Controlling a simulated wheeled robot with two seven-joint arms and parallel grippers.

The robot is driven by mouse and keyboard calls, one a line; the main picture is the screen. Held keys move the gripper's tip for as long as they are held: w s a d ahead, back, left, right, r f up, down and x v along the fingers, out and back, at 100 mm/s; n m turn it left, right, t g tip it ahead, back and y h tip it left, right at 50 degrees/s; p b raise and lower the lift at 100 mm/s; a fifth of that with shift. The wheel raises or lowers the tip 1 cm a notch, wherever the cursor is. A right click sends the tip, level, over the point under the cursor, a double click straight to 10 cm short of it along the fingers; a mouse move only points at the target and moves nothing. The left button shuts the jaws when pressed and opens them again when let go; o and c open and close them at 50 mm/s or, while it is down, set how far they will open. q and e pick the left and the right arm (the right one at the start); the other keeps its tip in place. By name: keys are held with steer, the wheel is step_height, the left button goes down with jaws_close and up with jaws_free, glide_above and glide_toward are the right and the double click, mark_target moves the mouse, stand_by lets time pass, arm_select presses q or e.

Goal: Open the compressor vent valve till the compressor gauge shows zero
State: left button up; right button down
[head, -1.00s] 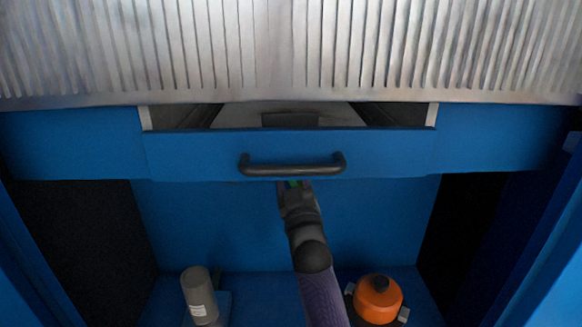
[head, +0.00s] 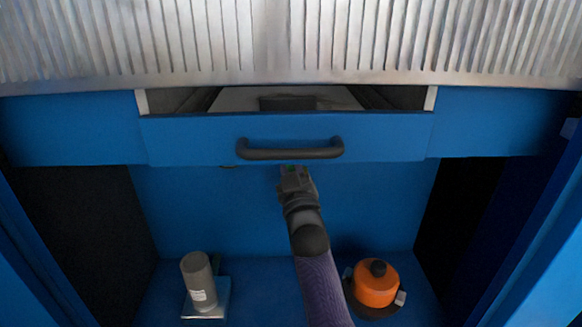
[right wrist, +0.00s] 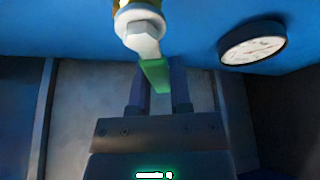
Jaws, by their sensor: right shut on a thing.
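The vent valve shows in the right wrist view as a brass and silver fitting (right wrist: 140,28) with a green lever (right wrist: 155,75), under a blue surface. My right gripper (right wrist: 160,88) is shut on the green lever, with a finger on each side of it. A round gauge (right wrist: 252,45) with a white face hangs to the right of the valve. Its face is too slanted and small to read. My left gripper is not in view.
A partly open blue drawer (head: 200,140) with a black handle (head: 290,149) is above my right gripper. An orange round thing (head: 376,286) stands right of my forearm, and a grey cylinder (head: 198,278) stands to the left. The space between cylinder and forearm is clear.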

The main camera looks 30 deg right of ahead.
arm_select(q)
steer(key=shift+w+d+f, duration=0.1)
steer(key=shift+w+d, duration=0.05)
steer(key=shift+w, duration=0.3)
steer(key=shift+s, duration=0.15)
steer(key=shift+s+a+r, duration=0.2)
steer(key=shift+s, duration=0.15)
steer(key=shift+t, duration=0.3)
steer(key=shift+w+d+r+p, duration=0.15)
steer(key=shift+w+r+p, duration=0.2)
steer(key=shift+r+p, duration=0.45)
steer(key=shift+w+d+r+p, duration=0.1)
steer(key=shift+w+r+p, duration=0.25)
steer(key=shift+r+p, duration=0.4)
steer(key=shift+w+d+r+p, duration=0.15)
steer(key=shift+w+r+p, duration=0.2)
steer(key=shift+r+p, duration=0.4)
arm_select(e)
steer(key=w+a+f+n+g+y, duration=0.2)
steer(key=f+n+y, duration=0.3)
steer(key=n, duration=1)
steer(key=shift+a+f+n+g+y, duration=0.3)
steer(key=shift+a+f+n+g, duration=0.15)
steer(key=shift+a, duration=0.2)
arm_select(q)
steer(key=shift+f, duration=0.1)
arm_select(e)
steer(key=shift+f, duration=0.15)
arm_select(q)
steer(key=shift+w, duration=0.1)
